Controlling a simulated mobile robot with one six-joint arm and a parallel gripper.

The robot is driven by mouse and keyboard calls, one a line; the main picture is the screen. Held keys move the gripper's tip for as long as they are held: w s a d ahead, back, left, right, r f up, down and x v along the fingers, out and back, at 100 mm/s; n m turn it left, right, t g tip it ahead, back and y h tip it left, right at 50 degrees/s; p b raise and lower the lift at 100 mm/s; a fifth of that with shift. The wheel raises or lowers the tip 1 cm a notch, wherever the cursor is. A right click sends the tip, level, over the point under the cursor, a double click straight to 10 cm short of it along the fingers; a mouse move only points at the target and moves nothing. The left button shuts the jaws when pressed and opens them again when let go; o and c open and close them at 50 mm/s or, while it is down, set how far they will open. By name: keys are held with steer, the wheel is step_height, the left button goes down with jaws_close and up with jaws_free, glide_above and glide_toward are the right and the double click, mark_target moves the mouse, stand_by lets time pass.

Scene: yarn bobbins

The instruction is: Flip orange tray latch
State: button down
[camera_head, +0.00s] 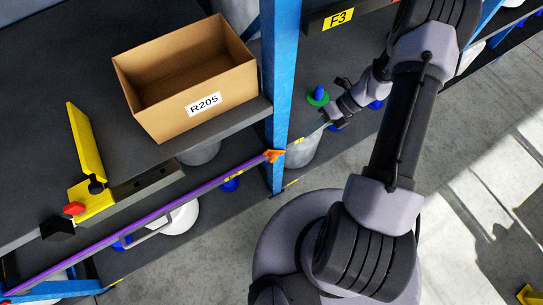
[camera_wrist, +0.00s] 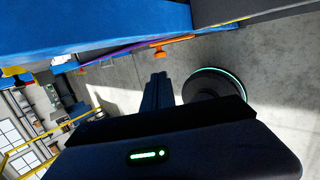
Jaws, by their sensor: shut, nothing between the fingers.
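The orange latch (camera_head: 274,156) sits at the right end of a long purple bar (camera_head: 150,222), beside the blue shelf post. In the wrist view an orange piece that looks like this latch (camera_wrist: 158,50) shows above the fingers, under the blue beam. My gripper (camera_head: 328,124) is to the right of the post, above and right of the latch and apart from it. Its fingers (camera_wrist: 158,80) are shut and empty. The fingertips are small and partly unclear in the head view.
The blue post (camera_head: 280,90) stands between my gripper and the box side. An open cardboard box marked R205 (camera_head: 205,108) stands on the dark shelf. A yellow lever (camera_head: 86,145) with a red knob is at left. Bobbins stand below.

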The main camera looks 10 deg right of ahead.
mark_target(276, 157)
steer(key=b+x, duration=0.4)
steer(key=x, duration=1)
steer(key=shift+w+b, duration=0.1)
steer(key=shift+b, duration=0.25)
steer(key=shift+a, duration=0.1)
